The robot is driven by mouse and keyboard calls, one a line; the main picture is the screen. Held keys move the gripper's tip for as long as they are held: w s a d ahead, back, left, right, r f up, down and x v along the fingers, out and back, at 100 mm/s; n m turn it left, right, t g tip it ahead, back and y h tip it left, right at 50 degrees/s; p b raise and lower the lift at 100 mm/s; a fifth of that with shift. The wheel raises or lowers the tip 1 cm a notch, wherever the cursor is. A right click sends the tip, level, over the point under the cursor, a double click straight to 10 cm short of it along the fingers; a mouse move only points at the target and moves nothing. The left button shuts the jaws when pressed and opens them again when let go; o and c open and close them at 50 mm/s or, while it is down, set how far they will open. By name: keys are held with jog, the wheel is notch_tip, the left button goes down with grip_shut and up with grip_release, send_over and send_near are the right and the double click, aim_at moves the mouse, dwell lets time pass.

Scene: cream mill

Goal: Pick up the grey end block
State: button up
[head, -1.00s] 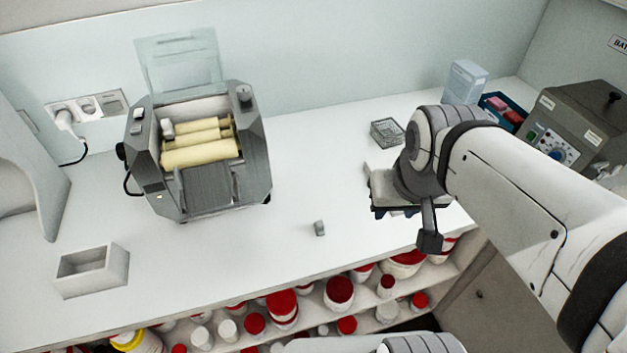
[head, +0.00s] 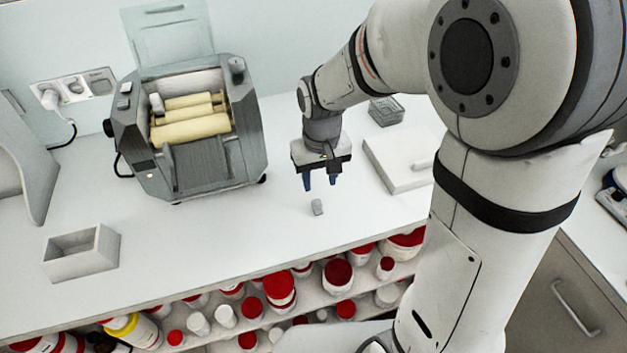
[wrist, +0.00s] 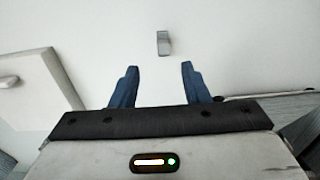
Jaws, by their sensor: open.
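The grey end block (head: 317,207) is a small block on the white bench, near its front edge, in the head view. It also shows in the wrist view (wrist: 164,43), ahead of the fingertips and roughly centred between them. My gripper (head: 320,184) points down above the bench, just above and slightly behind the block in the head view. Its two blue fingers are apart with nothing between them, as the wrist view (wrist: 159,68) shows too. The block is not touched by the fingers in the wrist view.
The mill (head: 187,133) with cream rollers stands left of my gripper. An open grey box (head: 97,252) is at the front left. A white flat box (head: 397,160) and a small glass dish (head: 386,110) are to the right. Shelves of red-lidded jars (head: 280,290) lie below the bench edge.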

aim_at(317, 201)
jog(key=shift+w+a+f, duration=0.1)
jog(key=shift+a+f, duration=0.1)
jog(key=shift+f, duration=0.25)
jog(key=shift+a+f, duration=0.15)
jog(key=shift+f, duration=0.3)
jog(key=f, duration=0.4)
jog(key=f+p, duration=0.1)
jog(key=f, duration=0.2)
jog(key=shift+s+d, duration=0.1)
jog(key=shift+s, duration=0.15)
grip_shut()
